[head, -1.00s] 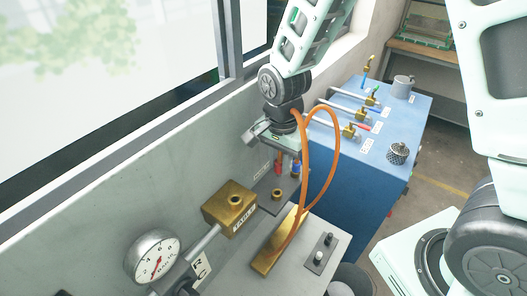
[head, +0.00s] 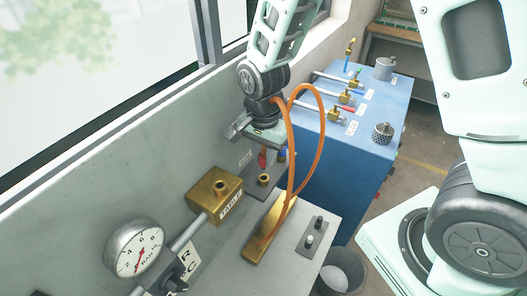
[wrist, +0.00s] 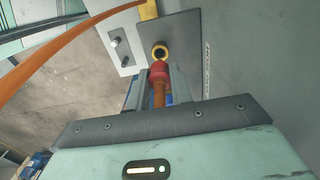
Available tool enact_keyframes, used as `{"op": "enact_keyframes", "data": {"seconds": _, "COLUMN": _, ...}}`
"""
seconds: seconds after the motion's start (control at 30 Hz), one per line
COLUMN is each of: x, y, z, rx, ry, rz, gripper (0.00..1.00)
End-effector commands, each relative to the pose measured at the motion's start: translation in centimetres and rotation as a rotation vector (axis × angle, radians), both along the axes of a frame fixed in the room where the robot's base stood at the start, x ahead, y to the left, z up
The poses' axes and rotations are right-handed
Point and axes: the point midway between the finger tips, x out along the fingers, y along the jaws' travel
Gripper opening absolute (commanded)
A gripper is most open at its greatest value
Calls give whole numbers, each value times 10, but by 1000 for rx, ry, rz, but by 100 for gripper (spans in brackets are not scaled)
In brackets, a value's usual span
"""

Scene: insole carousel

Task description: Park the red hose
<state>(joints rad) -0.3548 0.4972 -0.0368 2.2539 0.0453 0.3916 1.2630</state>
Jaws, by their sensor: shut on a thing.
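My gripper (head: 263,150) is shut on the red collar (head: 262,159) of a hose end, just above a dark plate (head: 253,191) by the wall. A brass ring-shaped socket (head: 264,180) stands on that plate, below the red collar. In the wrist view the red collar (wrist: 160,71) is between my gripper's fingers (wrist: 158,88), close to the brass socket (wrist: 160,52); I cannot tell whether they touch. An orange hose (head: 318,140) loops beside my wrist and runs down to a brass bar (head: 262,240). A blue fitting (head: 282,154) is just right of the red collar.
A labelled brass block (head: 212,190) and a pressure gauge (head: 137,250) are at the left. A small switch plate (head: 311,236) lies right of the bar. A blue cabinet (head: 350,170) with valves, a mug (head: 385,68) and a knurled cup (head: 383,133) stands behind. A bin (head: 345,268) is below.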

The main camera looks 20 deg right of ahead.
Motion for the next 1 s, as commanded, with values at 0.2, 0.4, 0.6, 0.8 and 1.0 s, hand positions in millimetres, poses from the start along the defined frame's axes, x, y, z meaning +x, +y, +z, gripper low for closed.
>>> {"op": "enact_keyframes", "data": {"seconds": 0.2, "x": 0, "y": 0, "z": -20, "rx": 0, "ry": 0, "rz": 1, "gripper": 0}}
{"op": "enact_keyframes", "data": {"seconds": 0.4, "x": 0, "y": 0, "z": -23, "rx": 0, "ry": -1, "rz": 1, "gripper": 0}}
{"op": "enact_keyframes", "data": {"seconds": 0.6, "x": 0, "y": 0, "z": -23, "rx": 0, "ry": -1, "rz": 1, "gripper": 0}}
{"op": "enact_keyframes", "data": {"seconds": 0.8, "x": 0, "y": 0, "z": -23, "rx": 0, "ry": -1, "rz": 1, "gripper": 0}}
{"op": "enact_keyframes", "data": {"seconds": 1.0, "x": 0, "y": 0, "z": -22, "rx": -1, "ry": -1, "rz": 0, "gripper": 0}}
